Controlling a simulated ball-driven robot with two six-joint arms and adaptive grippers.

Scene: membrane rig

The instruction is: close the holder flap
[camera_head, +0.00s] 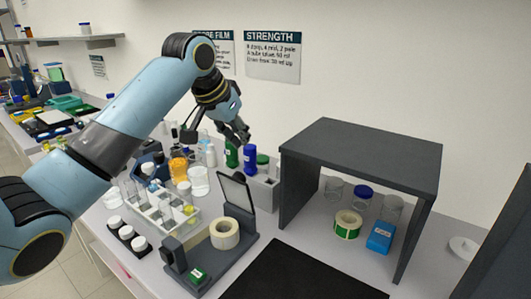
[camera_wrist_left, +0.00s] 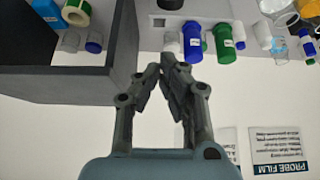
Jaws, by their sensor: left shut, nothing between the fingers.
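The dark grey holder (camera_head: 212,268) stands on the bench in the lower middle of the head view, with a pale tape roll (camera_head: 225,235) on it. Its flap (camera_head: 236,192), a dark frame, stands raised at the holder's back side. My left gripper (camera_head: 240,137) is above and behind the flap, apart from it, near the green and blue bottles. In the left wrist view the left gripper (camera_wrist_left: 163,73) is shut with nothing between its fingers. The holder does not show in that view. My right gripper is not in view.
A dark shelf box (camera_head: 362,145) stands to the right, with a green tape roll (camera_head: 347,225) and blue box (camera_head: 380,237) under it. A rack of vials (camera_head: 165,215) is left of the holder. A black mat (camera_head: 300,275) lies clear in front.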

